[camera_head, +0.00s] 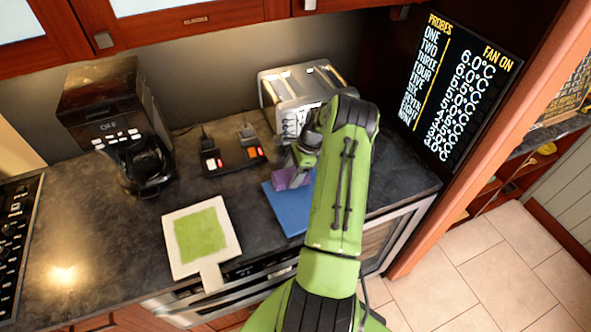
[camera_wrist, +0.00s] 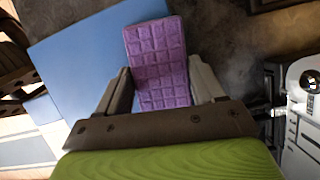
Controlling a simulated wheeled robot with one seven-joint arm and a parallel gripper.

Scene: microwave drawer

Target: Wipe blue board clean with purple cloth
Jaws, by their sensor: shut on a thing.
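The blue board (camera_head: 290,212) lies flat on the dark counter in front of the toaster, partly hidden by my arm. It also shows in the wrist view (camera_wrist: 80,65), with no marks that I can make out on its visible part. The purple cloth (camera_wrist: 158,62) is a quilted rectangle between my gripper's fingers. My gripper (camera_wrist: 163,88) is shut on the purple cloth, over the board's edge by the toaster. In the head view the cloth (camera_head: 290,179) shows beside my arm at the board's back part. I cannot tell whether the cloth touches the board.
A white board with a green face (camera_head: 201,236) lies left of the blue board. A toaster (camera_head: 300,85), a black device with switches (camera_head: 232,158) and a coffee maker (camera_head: 125,130) stand behind. A black display (camera_head: 457,85) is at right. The counter's front edge is close.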

